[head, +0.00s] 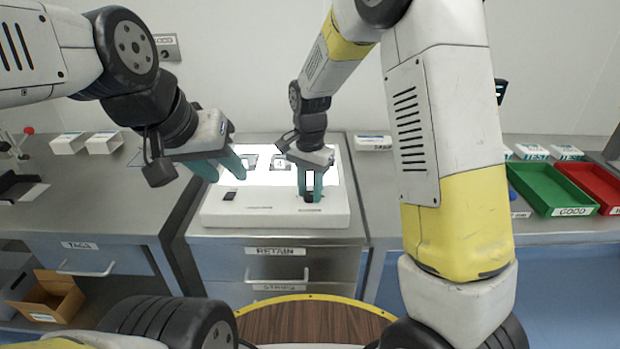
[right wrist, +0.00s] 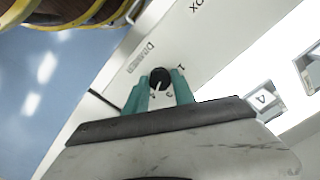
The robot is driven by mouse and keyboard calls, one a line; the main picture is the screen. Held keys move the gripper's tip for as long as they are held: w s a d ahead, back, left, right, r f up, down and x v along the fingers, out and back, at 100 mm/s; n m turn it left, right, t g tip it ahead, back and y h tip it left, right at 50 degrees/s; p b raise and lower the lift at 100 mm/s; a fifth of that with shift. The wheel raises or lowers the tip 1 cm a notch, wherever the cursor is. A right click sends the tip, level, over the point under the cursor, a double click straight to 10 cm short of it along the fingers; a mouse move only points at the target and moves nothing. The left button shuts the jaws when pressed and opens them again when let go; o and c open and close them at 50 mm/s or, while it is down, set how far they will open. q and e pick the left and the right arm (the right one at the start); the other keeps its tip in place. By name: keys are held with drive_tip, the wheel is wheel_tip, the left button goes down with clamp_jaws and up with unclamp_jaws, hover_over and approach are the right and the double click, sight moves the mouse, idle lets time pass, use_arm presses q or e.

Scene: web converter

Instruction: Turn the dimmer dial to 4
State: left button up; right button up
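The dimmer dial (right wrist: 160,78) is a small round black knob with a white pointer line, on the front edge of a white light box (head: 270,219). In the right wrist view the pointer faces down toward the small printed digits, near the 3 and 4; the exact reading is too small to tell. My right gripper (head: 310,190) points down over the dial, its teal fingers on either side of it with small gaps showing. In the head view the dial (head: 309,198) shows between the fingertips. My left gripper (head: 225,172) is open and empty above the box's left part.
A black switch (head: 229,196) sits at the box's front left. A green tray (head: 550,188) and a red tray (head: 592,184) stand on the right counter. An open cardboard box (head: 52,297) is low at left.

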sight(310, 194)
drive_tip(key=o, duration=0.4)
wheel_tip(310, 194, up, 7)
drive_tip(key=shift+r, duration=0.4)
drive_tip(key=shift+d+r, duration=0.15)
drive_tip(key=shift+r, duration=0.05)
drive_tip(key=s+d+r+n+t, duration=0.2)
drive_tip(key=s+d+r, duration=0.1)
drive_tip(key=s, duration=0.3)
drive_tip(key=s+d+r+n+t+y, duration=0.1)
drive_tip(key=s+d+r+n+t, duration=0.1)
drive_tip(key=s+d, duration=0.4)
drive_tip(key=s+d+r+n+t+y, duration=0.1)
drive_tip(key=s+d+r+n+t, duration=0.1)
drive_tip(key=s+d+r, duration=0.3)
drive_tip(key=s+n, duration=0.1)
drive_tip(key=s, duration=0.2)
drive_tip(key=shift+r, duration=0.3)
